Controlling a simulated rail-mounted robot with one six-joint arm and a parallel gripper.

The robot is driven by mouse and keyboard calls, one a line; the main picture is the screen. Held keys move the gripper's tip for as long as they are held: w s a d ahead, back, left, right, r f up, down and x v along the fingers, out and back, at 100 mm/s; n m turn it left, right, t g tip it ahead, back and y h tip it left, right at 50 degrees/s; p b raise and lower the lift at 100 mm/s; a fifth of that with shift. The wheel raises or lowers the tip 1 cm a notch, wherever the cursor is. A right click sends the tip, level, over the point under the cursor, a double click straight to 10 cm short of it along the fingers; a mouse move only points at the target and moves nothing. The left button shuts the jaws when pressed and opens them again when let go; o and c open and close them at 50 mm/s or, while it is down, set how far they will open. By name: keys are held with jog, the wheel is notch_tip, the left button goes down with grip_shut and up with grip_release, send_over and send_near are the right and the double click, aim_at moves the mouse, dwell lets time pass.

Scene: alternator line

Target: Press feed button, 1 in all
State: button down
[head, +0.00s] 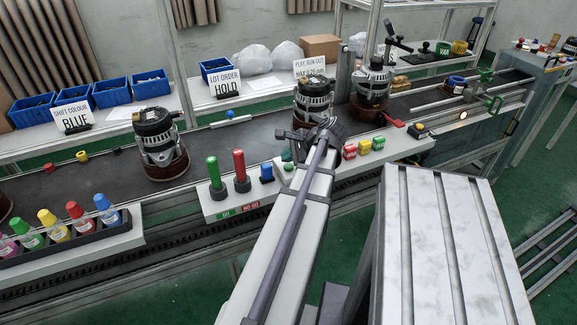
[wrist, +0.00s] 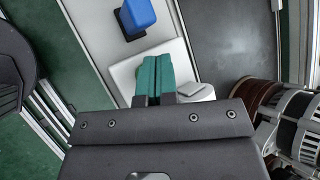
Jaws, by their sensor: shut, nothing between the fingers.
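My gripper (wrist: 152,76) is shut and empty, its two teal fingertips side by side in the wrist view. They are over a pale raised plate (wrist: 124,72) on the front ledge, beside a blue block (wrist: 138,14). In the head view my gripper (head: 287,157) is low over the ledge, just right of the blue block (head: 266,172); my arm hides part of that spot. No button labelled feed can be made out. A small dark box with a yellow top (head: 419,129) stands farther right on the ledge; I cannot tell whether it is the feed button.
Green (head: 213,172) and red (head: 239,165) upright gauges stand left of the blue block, above GO and NO GO labels. Alternators (head: 158,140) stand on the dark conveyor (head: 90,180) behind. Coloured bottles (head: 76,219) stand at left.

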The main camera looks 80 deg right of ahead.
aim_at(289, 167)
jog(key=shift+f, duration=0.1)
dwell(0.7)
jog(key=shift+f+b, duration=0.35)
jog(key=shift+b, duration=0.05)
jog(key=shift+f+b, duration=0.6)
dwell(0.6)
jog(key=shift+r, duration=0.15)
jog(key=shift+r+p, duration=0.85)
jog(key=shift+p, duration=0.15)
jog(key=shift+r, duration=0.1)
notch_tip(289, 167, up, 5)
jog(key=p, duration=0.5)
